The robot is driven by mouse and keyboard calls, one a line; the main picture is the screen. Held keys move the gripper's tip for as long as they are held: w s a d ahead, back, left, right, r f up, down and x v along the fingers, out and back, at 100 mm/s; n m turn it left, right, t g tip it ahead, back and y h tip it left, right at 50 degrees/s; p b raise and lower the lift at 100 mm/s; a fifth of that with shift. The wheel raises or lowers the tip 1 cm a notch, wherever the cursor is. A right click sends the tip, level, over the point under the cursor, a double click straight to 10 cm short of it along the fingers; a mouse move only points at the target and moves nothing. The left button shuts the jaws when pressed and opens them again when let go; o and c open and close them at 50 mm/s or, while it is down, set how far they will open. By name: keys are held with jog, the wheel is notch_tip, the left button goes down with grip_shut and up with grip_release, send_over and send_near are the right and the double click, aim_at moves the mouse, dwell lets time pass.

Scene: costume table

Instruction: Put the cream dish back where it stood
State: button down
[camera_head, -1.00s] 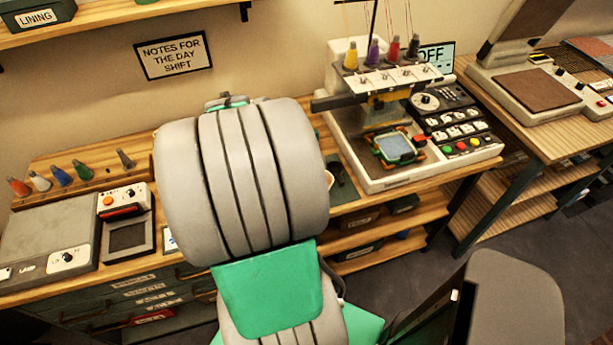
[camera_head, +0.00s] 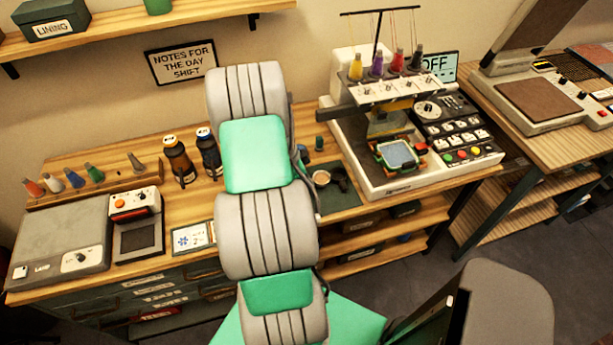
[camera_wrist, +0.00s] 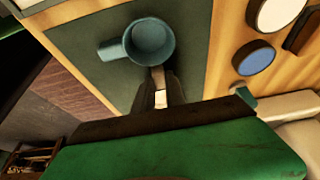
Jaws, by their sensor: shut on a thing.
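In the head view a small round cream dish (camera_head: 321,178) shows on the dark mat, partly covered by my arm. In the wrist view a blue-grey mug (camera_wrist: 150,42), its handle to the left, is at the tips of my gripper (camera_wrist: 157,72). The dark fingers look shut on the mug's near side. A small pale patch shows between the fingers; I cannot tell what it is. The mug is over the dark mat (camera_wrist: 82,52); I cannot tell whether it touches it.
A teal spool (camera_head: 320,143) and a dark object (camera_head: 340,180) are near the dish. Two bottles (camera_head: 180,162) stand left of my arm. The embroidery machine (camera_head: 400,185) stands right. White and blue discs (camera_wrist: 257,57) lie close to the mug in the wrist view.

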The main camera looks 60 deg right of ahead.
jog(key=shift+f+b, duration=0.3)
jog(key=shift+f, duration=0.05)
jog(key=c, duration=1.4)
grip_release()
jog(key=shift+r, duration=0.1)
jog(key=b+v, duration=0.2)
jog(key=v, duration=1)
jog(key=w+a+r+n+t, duration=0.3)
jog(key=w+a+r+n, duration=0.3)
jog(key=w+a+n, duration=0.3)
jog(key=a+r+n+t+y, duration=0.1)
jog(key=a+r+n, duration=0.1)
jog(key=a+n, duration=0.4)
jog(key=a+r+n+t+y, duration=0.1)
jog(key=a+n, duration=0.5)
jog(key=a, duration=0.8)
jog(key=s+a+r+n+t+y, duration=0.1)
jog(key=a+r+n+t, duration=0.1)
jog(key=a+n, duration=0.4)
jog(key=shift+a+r, duration=0.25)
jog(key=shift+a, duration=0.45)
jog(key=shift+a+r, duration=0.25)
jog(key=shift+a, duration=0.5)
jog(key=shift+a+r, duration=0.25)
jog(key=shift+a, duration=0.45)
